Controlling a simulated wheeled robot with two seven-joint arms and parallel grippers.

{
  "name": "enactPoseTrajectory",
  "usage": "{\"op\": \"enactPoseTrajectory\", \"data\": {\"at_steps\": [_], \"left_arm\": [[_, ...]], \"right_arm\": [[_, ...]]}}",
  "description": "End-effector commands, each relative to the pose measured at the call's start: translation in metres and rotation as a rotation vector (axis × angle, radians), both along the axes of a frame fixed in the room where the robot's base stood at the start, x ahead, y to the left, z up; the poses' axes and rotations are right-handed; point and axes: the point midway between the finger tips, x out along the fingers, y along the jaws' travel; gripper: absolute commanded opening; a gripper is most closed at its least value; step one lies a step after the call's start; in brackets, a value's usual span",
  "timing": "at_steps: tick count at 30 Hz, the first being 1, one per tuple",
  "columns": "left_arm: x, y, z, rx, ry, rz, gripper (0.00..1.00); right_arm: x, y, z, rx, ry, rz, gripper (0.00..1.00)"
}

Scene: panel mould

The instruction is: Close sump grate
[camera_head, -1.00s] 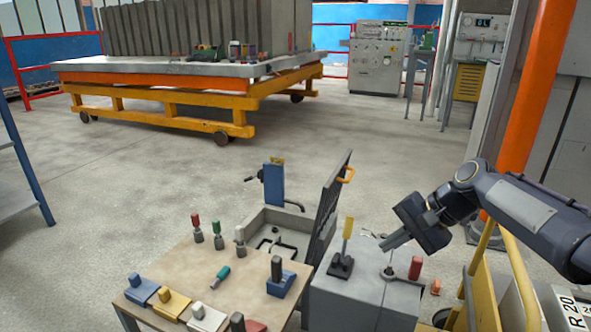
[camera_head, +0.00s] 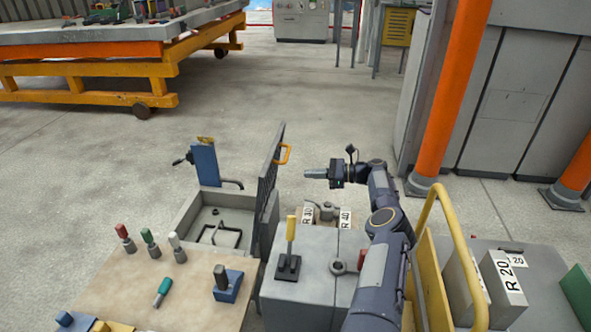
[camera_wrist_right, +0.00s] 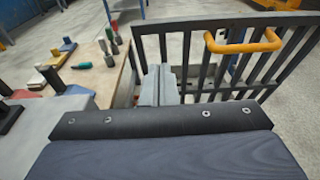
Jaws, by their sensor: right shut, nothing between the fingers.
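The sump grate (camera_head: 268,185) is a dark barred panel standing raised, nearly upright, at the right side of the open grey sump box (camera_head: 190,222). A yellow-orange handle (camera_head: 284,154) sticks out from its right face near the top. In the right wrist view the bars and the yellow handle (camera_wrist_right: 242,42) show ahead, to the right of the fingers. My right gripper (camera_head: 308,174) is shut and empty, right of the handle and slightly lower in the head picture, apart from it. Its closed fingers also show in the right wrist view (camera_wrist_right: 158,86). My left gripper is not in view.
A bench (camera_head: 135,272) with coloured-handled tools stands at the front left. A grey cabinet with a yellow lever (camera_head: 291,228) stands in front of the grate. A blue post (camera_head: 206,165) stands behind the sump. A yellow rail (camera_head: 478,250) is right of my arm.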

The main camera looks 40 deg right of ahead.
Motion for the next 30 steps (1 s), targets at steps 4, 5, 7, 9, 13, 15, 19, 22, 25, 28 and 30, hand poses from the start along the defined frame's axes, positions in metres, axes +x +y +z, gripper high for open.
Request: {"op": "enactPoseTrajectory", "data": {"at_steps": [4,5,7,9,13,15,19,22,25,28,30], "left_arm": [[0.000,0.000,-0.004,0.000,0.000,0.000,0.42],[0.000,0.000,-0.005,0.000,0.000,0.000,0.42],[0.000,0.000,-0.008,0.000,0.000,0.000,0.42],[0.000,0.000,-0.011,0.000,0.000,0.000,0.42],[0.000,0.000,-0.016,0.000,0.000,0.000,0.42],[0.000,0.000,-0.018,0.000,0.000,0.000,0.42],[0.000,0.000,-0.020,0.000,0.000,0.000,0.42],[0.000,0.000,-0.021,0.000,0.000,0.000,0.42],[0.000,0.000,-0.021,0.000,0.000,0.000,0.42],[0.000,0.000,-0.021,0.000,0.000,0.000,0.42],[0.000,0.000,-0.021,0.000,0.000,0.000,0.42]], "right_arm": [[0.025,0.021,-0.005,0.000,-0.002,0.005,0.00],[0.030,0.026,-0.007,0.000,-0.001,0.006,0.00],[0.043,0.036,-0.009,-0.002,-0.001,0.007,0.00],[0.054,0.045,-0.012,-0.001,-0.002,0.005,0.00],[0.073,0.059,-0.011,-0.003,-0.001,0.006,0.00],[0.080,0.065,-0.009,-0.003,-0.001,0.004,0.00],[0.090,0.072,-0.006,-0.003,-0.001,0.002,0.00],[0.093,0.074,-0.005,-0.003,0.000,0.001,0.00],[0.094,0.075,-0.005,-0.003,0.000,0.001,0.00],[0.094,0.075,-0.005,-0.003,0.000,0.001,0.00],[0.094,0.075,-0.005,-0.003,0.000,0.001,0.00]]}}
